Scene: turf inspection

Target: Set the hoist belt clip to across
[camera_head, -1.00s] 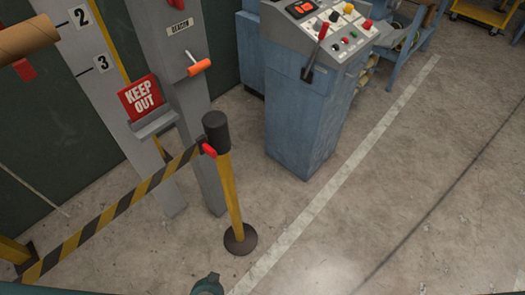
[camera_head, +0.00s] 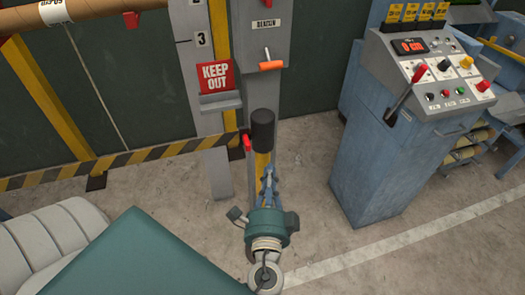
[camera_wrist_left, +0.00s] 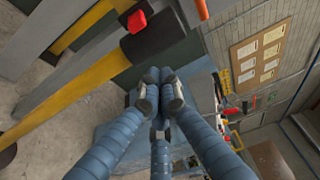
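The red belt clip (camera_head: 247,142) sits at the left side of the post's black head (camera_head: 263,130). The black-and-yellow striped belt (camera_head: 150,155) runs from the left up to this post in the head view. In the left wrist view the red clip (camera_wrist_left: 137,20) shows beside the black head (camera_wrist_left: 158,38), beyond my fingertips. My left gripper (camera_head: 268,175) is in front of the yellow post, below the black head. Its fingertips (camera_wrist_left: 159,90) are drawn together with nothing seen between them. It looks apart from the clip. My right gripper is not in view.
A KEEP OUT sign (camera_head: 215,77) and an orange-handled lever (camera_head: 270,65) are on the grey uprights behind the post. A blue control console (camera_head: 375,165) with a red lever stands to the right. Bare floor (camera_head: 310,210) lies between post and console.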

